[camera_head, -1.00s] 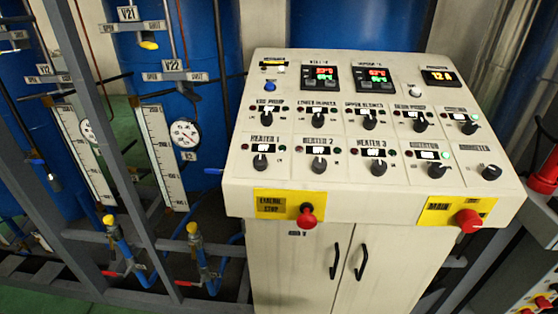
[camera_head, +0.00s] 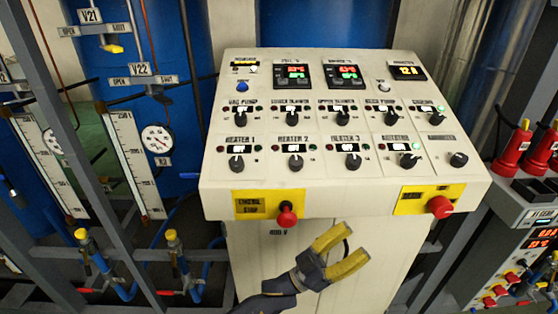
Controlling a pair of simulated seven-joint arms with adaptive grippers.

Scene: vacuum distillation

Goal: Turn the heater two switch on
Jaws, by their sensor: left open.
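My left gripper (camera_head: 349,247), with yellow fingertips, is open and empty. It is in front of the cabinet below the panel's front edge, apart from the knobs and lower right of the heater two switch. My right gripper is not in view.
A red emergency stop button (camera_head: 287,215) and a red main switch (camera_head: 439,206) stick out from the panel's front edge. Another instrument unit (camera_head: 520,210) with red parts is at right.

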